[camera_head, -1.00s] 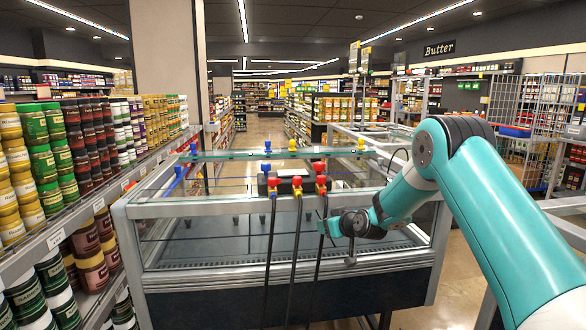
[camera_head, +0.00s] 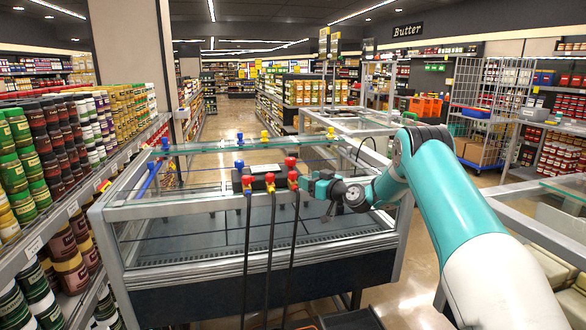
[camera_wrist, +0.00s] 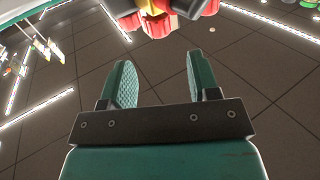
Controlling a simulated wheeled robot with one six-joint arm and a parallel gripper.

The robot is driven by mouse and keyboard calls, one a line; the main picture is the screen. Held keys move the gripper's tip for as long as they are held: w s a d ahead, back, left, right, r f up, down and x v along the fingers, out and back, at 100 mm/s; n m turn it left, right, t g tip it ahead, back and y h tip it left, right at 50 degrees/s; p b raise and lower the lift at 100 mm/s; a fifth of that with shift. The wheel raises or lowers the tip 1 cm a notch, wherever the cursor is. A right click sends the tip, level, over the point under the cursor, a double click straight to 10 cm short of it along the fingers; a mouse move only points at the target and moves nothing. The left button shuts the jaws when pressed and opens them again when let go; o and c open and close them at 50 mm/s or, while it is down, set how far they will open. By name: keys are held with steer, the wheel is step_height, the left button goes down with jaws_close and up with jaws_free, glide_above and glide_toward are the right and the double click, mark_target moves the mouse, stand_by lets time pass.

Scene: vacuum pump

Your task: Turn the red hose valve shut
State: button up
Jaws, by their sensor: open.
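The pump's black manifold (camera_head: 262,183) stands at the front rail of the freezer case, with three black hoses hanging down. The red hose valve (camera_head: 292,177) is the rightmost of the front fittings. My gripper (camera_head: 308,184) is just right of it, at about its height. In the wrist view my gripper (camera_wrist: 158,65) is open and empty, its two teal fingers apart. Red lobed parts (camera_wrist: 157,24) with some yellow show beyond the fingertips at the top edge, cut off by the frame; I cannot tell which fitting each belongs to. No contact is visible.
The freezer case (camera_head: 250,265) has a metal rim and glass panels below the manifold. Another red knob (camera_head: 290,161) and a blue knob (camera_head: 239,164) stand on top of the manifold. Shelves of jars (camera_head: 60,150) line the left; a wire cage trolley (camera_head: 480,100) stands at the right.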

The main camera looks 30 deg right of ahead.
mark_target(296, 174)
steer(key=p+x, duration=0.1)
steer(key=x, duration=0.7)
steer(key=shift+w+p, duration=0.2)
steer(key=shift+p, duration=0.2)
steer(key=c, duration=0.9)
